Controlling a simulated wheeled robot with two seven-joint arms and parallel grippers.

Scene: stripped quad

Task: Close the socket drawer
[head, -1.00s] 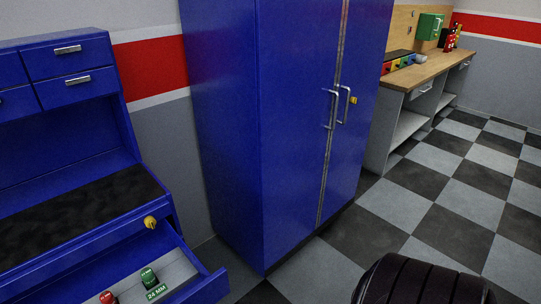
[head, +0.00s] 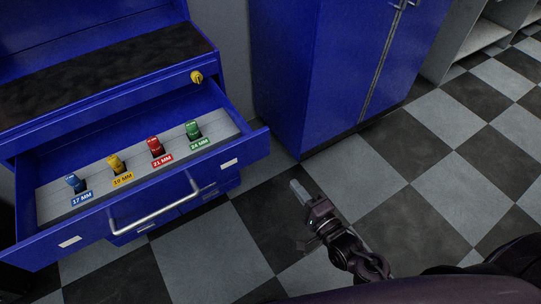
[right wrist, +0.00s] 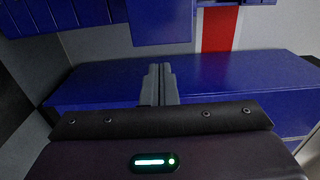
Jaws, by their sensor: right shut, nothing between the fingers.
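The blue socket drawer (head: 92,224) is pulled out of the blue tool cabinet at the left of the head view. A silver bar handle (head: 155,210) runs along its front. Inside, a grey tray holds a blue 17 MM socket (head: 75,184), a yellow 19 MM socket (head: 116,164), a red 21 MM socket (head: 154,147) and a green 24 MM socket (head: 194,130). My right gripper (head: 298,190) is shut and empty, right of the drawer's front corner and apart from it. Its shut fingers (right wrist: 158,84) also show in the right wrist view. My left gripper is not in view.
A yellow key or knob (head: 196,77) sits on the cabinet edge above the drawer. A tall blue locker (head: 320,70) stands behind and right of it. The checkered floor (head: 420,180) right of the drawer is clear.

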